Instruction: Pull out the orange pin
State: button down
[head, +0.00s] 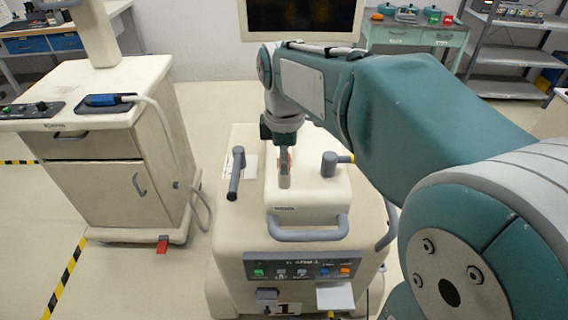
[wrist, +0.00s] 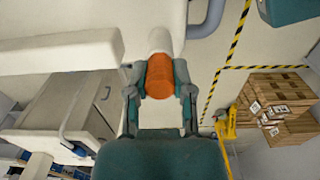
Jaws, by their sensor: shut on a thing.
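The orange pin (wrist: 160,78) shows in the wrist view as a short, thick orange cylinder at the end of a white round stub (wrist: 160,40). My gripper (wrist: 161,82) has one finger on each side of it and is shut on it. The pin still lines up with the stub; I cannot tell whether it is seated. In the head view my gripper (head: 285,170) points down at the top of the white cart (head: 310,204), and its fingers and my arm mostly hide the pin there.
On the cart, a dark lever (head: 236,172) stands left of my gripper and a grey knob (head: 329,164) right of it. A grey handle (head: 308,235) is in front. Another cart (head: 105,150) stands left.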

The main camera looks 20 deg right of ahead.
jog(key=shift+r, duration=0.1)
jog(key=shift+r, duration=2.85)
